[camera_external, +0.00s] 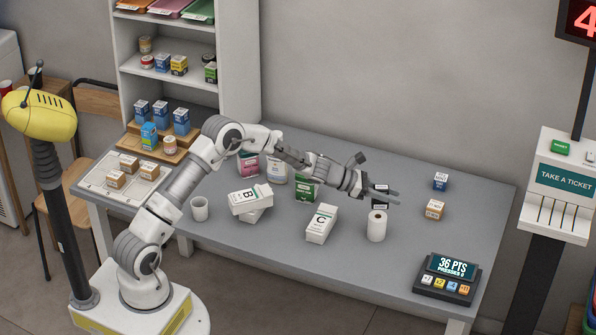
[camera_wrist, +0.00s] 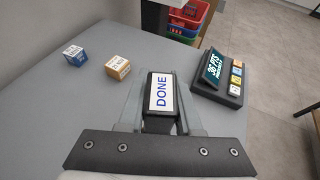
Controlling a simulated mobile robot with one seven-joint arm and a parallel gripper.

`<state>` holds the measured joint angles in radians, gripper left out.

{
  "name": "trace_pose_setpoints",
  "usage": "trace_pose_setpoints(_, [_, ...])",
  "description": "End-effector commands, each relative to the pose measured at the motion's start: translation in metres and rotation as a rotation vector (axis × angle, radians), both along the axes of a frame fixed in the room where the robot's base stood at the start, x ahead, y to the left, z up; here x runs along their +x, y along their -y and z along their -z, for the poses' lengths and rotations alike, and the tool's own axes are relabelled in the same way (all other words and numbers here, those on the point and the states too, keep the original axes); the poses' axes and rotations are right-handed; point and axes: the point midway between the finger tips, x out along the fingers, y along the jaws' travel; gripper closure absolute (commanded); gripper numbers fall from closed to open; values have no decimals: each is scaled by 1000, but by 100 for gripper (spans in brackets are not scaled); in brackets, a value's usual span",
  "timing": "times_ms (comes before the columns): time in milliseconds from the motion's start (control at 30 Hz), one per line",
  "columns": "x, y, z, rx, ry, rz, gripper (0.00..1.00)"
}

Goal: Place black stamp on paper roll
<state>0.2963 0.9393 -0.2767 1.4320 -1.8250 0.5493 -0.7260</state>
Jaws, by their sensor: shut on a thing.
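My gripper (camera_external: 382,192) is shut on the black stamp (camera_external: 379,203), with a finger on each side of it. In the wrist view the stamp's white top label (camera_wrist: 161,94) reads "DONE" in blue and lies between the fingers (camera_wrist: 160,110). The white paper roll (camera_external: 376,227) stands upright on the grey counter, directly below the stamp in the external view. I cannot tell whether the stamp touches the roll's top. The roll is hidden in the wrist view.
A box marked C (camera_external: 321,224) lies left of the roll. A blue box (camera_external: 440,181) and an orange-brown box (camera_external: 434,209) stand to the right. A points keypad (camera_external: 447,279) sits at the front right corner. Counter around the roll's right side is clear.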

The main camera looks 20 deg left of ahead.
Motion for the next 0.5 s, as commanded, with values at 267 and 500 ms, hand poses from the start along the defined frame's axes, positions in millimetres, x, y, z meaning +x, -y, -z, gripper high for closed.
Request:
trace_pose_setpoints(267, [16, -7, 15, -1, -2, 1, 100])
trace_pose_setpoints(500, [16, -6, 48, -1, -2, 1, 100])
